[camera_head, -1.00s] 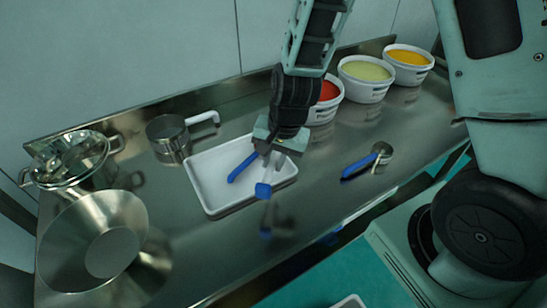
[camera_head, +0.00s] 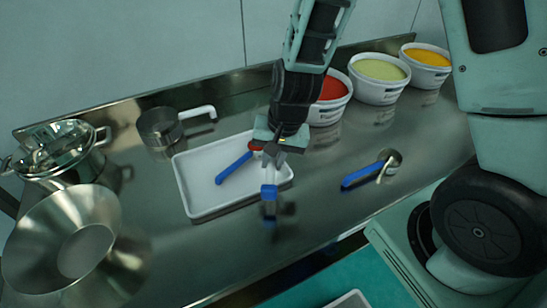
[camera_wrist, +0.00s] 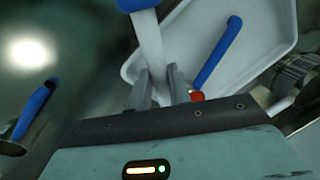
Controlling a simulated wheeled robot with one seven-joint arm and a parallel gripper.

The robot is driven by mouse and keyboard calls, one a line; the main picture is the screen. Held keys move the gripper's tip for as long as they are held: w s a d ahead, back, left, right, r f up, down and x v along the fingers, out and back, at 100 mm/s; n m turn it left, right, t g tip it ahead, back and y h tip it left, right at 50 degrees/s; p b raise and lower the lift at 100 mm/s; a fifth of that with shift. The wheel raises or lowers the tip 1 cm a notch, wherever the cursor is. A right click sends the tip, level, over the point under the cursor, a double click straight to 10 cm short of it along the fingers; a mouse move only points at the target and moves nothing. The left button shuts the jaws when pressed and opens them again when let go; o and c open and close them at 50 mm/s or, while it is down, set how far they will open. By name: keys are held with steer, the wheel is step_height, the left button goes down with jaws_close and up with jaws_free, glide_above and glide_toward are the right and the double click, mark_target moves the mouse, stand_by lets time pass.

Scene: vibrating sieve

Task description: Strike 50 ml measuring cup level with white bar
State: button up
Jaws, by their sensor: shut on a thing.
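My gripper (camera_head: 272,156) is shut on a white bar (camera_wrist: 152,45) with a blue end (camera_head: 268,192). It holds the bar over the front right part of a white tray (camera_head: 198,212). A measuring cup with a blue handle (camera_head: 233,170) and red content (camera_head: 255,146) is at the tray, right beside my fingers. Its handle (camera_wrist: 218,52) and the red content (camera_wrist: 197,96) also show in the wrist view. The cup's wall is mostly hidden, and I cannot tell whether the bar touches it. Another metal cup with a blue handle (camera_head: 362,174) lies on the table to the right. No size marks are readable.
Tubs of red (camera_head: 335,88), pale green (camera_head: 380,70) and orange (camera_head: 427,57) content stand at the back. The steel table's front middle is clear.

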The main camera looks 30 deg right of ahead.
steer(key=shift+f+b, duration=0.45)
steer(key=shift+f, duration=0.2)
steer(key=shift+w+a+r+p, duration=0.2)
steer(key=shift+a+r+p, duration=0.1)
steer(key=shift+p, duration=0.1)
steer(key=shift+w+a+p, duration=0.5)
steer(key=shift+a, duration=0.4)
steer(key=shift+w+a+p, duration=0.55)
steer(key=shift+a, duration=0.35)
steer(key=shift+w+a+p, duration=0.5)
steer(key=shift+a, duration=0.4)
steer(key=shift+p+v, duration=1.4)
steer(key=shift+v, duration=0.4)
steer(key=shift+s+d, duration=0.1)
steer(key=shift+d, duration=0.1)
